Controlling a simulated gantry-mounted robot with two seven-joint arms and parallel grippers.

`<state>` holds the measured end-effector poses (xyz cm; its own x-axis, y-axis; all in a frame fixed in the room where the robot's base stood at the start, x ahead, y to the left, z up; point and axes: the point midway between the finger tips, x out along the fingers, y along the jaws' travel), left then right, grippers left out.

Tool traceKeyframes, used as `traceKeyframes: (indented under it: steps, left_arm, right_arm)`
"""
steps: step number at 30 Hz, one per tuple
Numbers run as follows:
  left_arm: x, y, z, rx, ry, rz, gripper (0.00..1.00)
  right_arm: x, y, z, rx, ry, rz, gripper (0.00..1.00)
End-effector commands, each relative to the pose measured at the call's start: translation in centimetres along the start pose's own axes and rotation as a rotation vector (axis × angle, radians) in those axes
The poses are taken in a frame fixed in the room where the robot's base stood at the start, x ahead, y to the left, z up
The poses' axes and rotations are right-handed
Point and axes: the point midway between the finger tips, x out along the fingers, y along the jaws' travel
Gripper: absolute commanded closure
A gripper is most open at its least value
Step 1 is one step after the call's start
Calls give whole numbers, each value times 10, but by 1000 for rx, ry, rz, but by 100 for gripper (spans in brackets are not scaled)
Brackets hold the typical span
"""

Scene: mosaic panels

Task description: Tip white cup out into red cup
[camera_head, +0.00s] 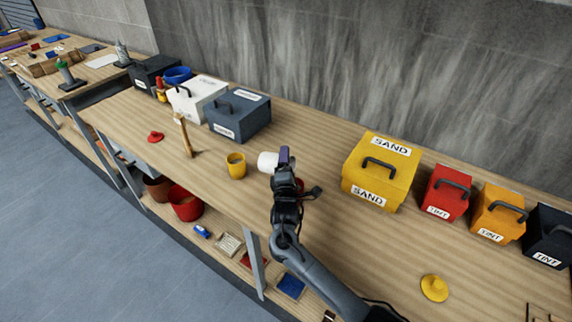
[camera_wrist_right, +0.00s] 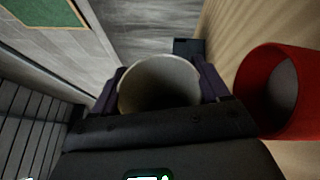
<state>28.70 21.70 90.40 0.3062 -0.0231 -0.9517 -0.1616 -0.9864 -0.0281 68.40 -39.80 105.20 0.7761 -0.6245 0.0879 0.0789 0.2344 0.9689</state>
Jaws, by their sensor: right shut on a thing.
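My right gripper (camera_head: 284,157) is shut on the white cup (camera_head: 267,162) and holds it above the table. In the head view the cup sticks out to the left of the fingers and looks tilted. In the right wrist view the white cup (camera_wrist_right: 160,84) sits between both fingers, its round end facing the camera. The red cup (camera_wrist_right: 281,92) stands close by at the right of that view, apart from the white cup. In the head view only a sliver of the red cup (camera_head: 300,184) shows behind my gripper. My left gripper is out of view.
A yellow cup (camera_head: 236,166) stands left of my gripper. A yellow SAND box (camera_head: 381,172) stands to the right, with a red TINT box (camera_head: 446,192) beyond. A hammer (camera_head: 184,136), a red lid (camera_head: 155,137) and a yellow lid (camera_head: 434,288) lie on the table (camera_head: 345,245).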

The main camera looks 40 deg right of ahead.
Motion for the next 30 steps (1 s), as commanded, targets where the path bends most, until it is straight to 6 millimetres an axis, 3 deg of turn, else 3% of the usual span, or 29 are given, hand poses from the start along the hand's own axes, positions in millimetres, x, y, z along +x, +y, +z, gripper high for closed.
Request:
traceKeyframes:
  steps: [15, 30]
  left_arm:
    - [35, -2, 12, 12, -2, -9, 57]
    - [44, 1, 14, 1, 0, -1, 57]
  right_arm:
    - [-5, -12, 5, 243, -45, 99, 58]
    - [-6, -15, 8, 324, -60, 130, 58]
